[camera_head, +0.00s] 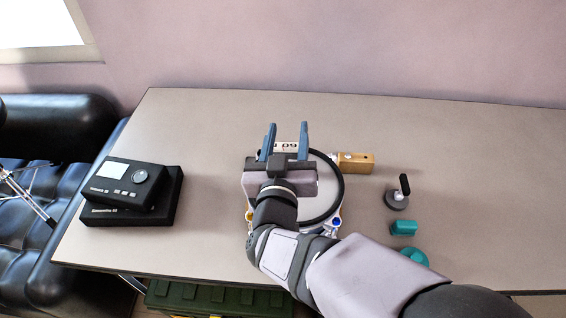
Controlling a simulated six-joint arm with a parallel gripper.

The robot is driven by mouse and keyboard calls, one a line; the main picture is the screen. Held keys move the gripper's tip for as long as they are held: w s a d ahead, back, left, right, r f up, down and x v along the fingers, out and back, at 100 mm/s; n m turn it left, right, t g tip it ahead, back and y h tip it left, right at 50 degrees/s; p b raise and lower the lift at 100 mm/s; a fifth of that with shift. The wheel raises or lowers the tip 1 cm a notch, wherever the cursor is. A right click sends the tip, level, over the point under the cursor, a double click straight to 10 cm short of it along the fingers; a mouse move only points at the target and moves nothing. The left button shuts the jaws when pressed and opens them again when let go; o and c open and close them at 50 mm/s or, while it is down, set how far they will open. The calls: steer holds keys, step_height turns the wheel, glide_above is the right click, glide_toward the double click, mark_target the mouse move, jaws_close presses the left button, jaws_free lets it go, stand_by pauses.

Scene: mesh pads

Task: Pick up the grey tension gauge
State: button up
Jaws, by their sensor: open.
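A small grey round piece (397,199) with an upright black handle stands on the table right of centre; it is the grey item that may be the tension gauge, but I cannot read any marking on it. My gripper and arm hide much of the frame.
A black device with a screen and dial (126,184) rests on a black case (172,200) at left. A wooden block (356,163) adjoins the frame. A teal block (404,228) and teal round piece (415,256) lie near the grey piece. The table's far right (500,190) is clear.

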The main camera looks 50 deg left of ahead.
steer(key=s+f+m+t, duration=0.1)
steer(key=s+f+t, duration=0.1)
steer(key=s, duration=0.7)
steer(key=d+f+m, duration=0.1)
steer(key=f, duration=0.1)
steer(key=d+f+m+h+p, duration=0.1)
steer(key=d, duration=0.1)
steer(key=d+f+h+p, duration=0.1)
steer(key=f, duration=0.1)
steer(key=shift+s+d+f+m, duration=0.3)
steer(key=shift+s+f+m, duration=0.05)
steer(key=shift+s+m, duration=0.05)
steer(key=shift+p+x, duration=0.9)
steer(key=shift+x, duration=2.8)
steer(key=shift+w+d, duration=0.15)
steer(key=shift+d, duration=0.05)
jaws_close()
steer(key=shift+r, duration=0.15)
